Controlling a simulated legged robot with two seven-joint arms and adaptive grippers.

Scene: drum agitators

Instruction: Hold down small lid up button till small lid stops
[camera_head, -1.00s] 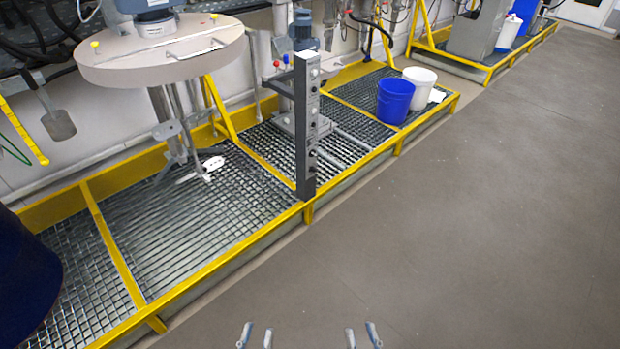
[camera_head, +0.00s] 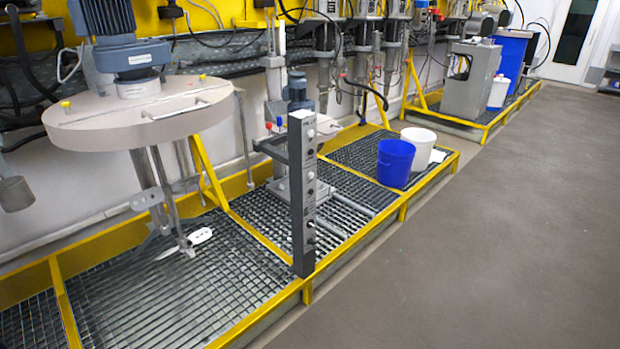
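A dark grey control post (camera_head: 303,200) stands upright at the front edge of the grated platform, near the middle of the view. Its right-hand face carries several small buttons and knobs (camera_head: 311,190); their labels are too small to read, so I cannot tell which is the small lid up button. A large round beige lid (camera_head: 140,112) with a blue-grey motor on top hangs raised at the left, its agitator shafts below it. I cannot make out a small lid for certain. Neither of my grippers is in view.
A yellow-framed grating platform (camera_head: 180,290) runs along the wall. A blue bucket (camera_head: 395,164) and a white bucket (camera_head: 419,148) stand on it right of the post. A grey cabinet (camera_head: 470,85) stands farther back. The grey floor (camera_head: 480,260) at the right is clear.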

